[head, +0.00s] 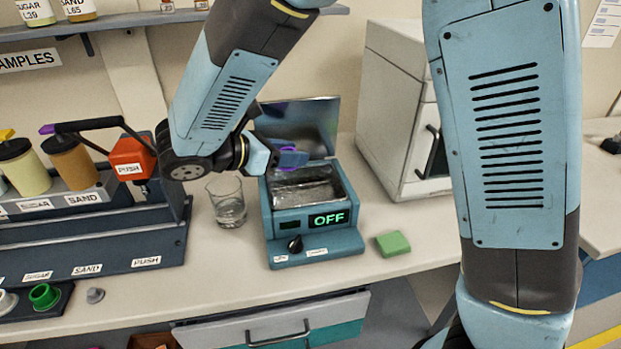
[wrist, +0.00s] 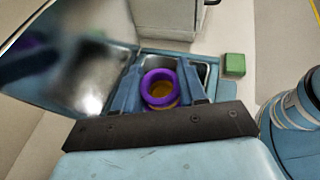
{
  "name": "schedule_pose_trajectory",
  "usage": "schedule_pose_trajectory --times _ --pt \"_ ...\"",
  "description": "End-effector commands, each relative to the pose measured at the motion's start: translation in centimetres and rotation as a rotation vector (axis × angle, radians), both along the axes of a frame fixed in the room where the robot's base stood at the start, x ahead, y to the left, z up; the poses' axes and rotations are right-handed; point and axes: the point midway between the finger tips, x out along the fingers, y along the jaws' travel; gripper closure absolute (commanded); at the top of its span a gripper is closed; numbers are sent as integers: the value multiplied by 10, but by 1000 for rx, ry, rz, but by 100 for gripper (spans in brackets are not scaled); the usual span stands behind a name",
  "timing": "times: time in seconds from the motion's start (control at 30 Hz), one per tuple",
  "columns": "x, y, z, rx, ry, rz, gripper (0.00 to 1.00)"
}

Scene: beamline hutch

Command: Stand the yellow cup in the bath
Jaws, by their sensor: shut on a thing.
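The bath (head: 330,247) is a blue box on the bench with a metal-lined basin, its lid raised at the back and its display reading OFF. My gripper (head: 294,159) is over the back part of the basin. The bath (wrist: 182,61) shows behind and beside the cup. In the head view only a bit of purple shows at the fingers. The gap between cup and basin floor cannot be judged.
A glass beaker (head: 228,202) stands close left of the bath. A green block (head: 392,243) lies at its right, near the bench edge. The dispenser rack (head: 120,235) is at left, and a white cabinet (head: 395,110) at back right. The bath's raised lid (head: 300,120) stands behind my gripper.

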Motion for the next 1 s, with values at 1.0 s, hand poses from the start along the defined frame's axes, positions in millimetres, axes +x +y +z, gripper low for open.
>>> schedule_pose_trajectory --times 1.0 --pt "36 -33 -89 1 0 -1 90"
